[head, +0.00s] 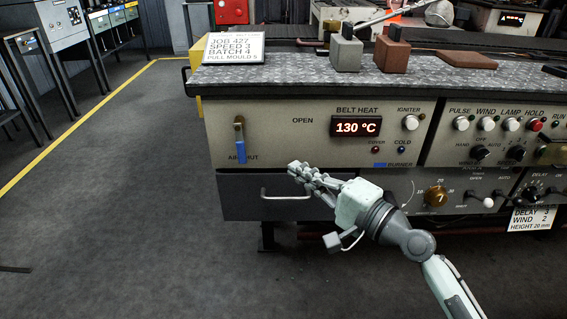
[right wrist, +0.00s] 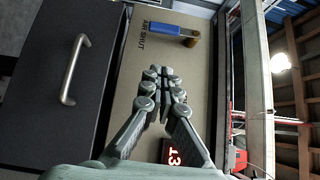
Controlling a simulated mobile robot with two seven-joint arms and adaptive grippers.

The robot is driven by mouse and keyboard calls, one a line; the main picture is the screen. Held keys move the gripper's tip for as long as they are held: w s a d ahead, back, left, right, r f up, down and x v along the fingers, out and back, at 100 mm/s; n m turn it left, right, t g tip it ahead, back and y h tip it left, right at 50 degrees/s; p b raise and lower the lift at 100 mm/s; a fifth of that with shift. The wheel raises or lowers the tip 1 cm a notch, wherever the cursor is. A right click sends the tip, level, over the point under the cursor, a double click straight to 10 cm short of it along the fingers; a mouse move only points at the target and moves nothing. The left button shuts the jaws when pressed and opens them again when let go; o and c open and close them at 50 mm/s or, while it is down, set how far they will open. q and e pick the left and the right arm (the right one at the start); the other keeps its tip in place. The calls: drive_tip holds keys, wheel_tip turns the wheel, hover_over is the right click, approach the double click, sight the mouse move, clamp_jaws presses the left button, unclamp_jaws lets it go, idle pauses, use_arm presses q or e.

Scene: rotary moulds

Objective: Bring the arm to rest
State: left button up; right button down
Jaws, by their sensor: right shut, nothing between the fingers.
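My right gripper (head: 300,171) is shut and empty in the head view. It is in front of the console, close to the top edge of the dark drawer with its metal handle (head: 286,195). In the right wrist view the fingertips (right wrist: 163,76) are together with nothing between them, and the drawer handle (right wrist: 74,70) is to their left. The blue air lever (head: 240,138) is up and to the left of the gripper in the head view. It also shows in the right wrist view (right wrist: 173,31), beyond the fingertips. My left gripper is out of view.
The console front holds a belt heat display (head: 357,127) reading 130 °C, knobs and switches. On the top (head: 285,78) stand a job card (head: 234,49), a grey block (head: 346,54) and a reddish block (head: 391,54). The floor (head: 110,200) at left is clear.

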drive_tip(key=s+d+f+n+g+h+p, duration=0.1)
drive_tip(key=s+d+f+n+g+h, duration=0.2)
drive_tip(key=f, duration=0.7)
drive_tip(key=s+d+f+n+g+h+p, duration=0.15)
drive_tip(key=s+d+f+n+h, duration=0.3)
drive_tip(key=f, duration=0.45)
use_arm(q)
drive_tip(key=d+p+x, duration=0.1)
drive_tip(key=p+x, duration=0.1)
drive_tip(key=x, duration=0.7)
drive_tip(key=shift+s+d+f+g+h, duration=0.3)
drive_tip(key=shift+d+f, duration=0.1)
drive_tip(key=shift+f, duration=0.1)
use_arm(e)
drive_tip(key=s+d+f+n+g+h, duration=0.3)
drive_tip(key=s+d+f+g+h, duration=0.2)
drive_tip(key=s+d+f, duration=0.7)
drive_tip(key=s+d+h, duration=0.1)
drive_tip(key=s+d, duration=0.2)
drive_tip(key=s, duration=0.1)
drive_tip(key=shift+s+d+f+h, duration=0.3)
drive_tip(key=shift+d+f+h, duration=0.05)
drive_tip(key=shift+f, duration=0.05)
